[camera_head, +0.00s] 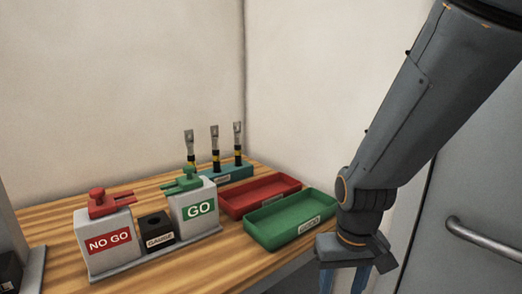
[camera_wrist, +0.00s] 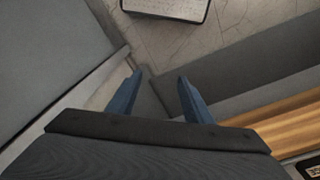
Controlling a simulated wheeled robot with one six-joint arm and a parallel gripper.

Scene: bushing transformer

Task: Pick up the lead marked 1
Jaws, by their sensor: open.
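Three upright leads (camera_head: 214,148) stand in a teal rack (camera_head: 234,174) at the back of the wooden bench, each with a grey lug on top and a dark body with a yellow band. The number marks on them are too small to read, so I cannot tell which is 1. My gripper (camera_head: 343,281) hangs at the lower right in the head view, beyond the bench's right edge and well apart from the leads. In the wrist view its two blue fingers (camera_wrist: 160,92) are spread with nothing between them. No lead shows in the wrist view.
A red tray (camera_head: 232,212) and a green tray (camera_head: 258,241) lie between the rack and my arm. The NO GO block (camera_head: 108,262), gauge block (camera_head: 157,221) and GO block (camera_head: 187,210) stand on the left. Walls close in the bench's back. A door handle (camera_head: 480,235) is at right.

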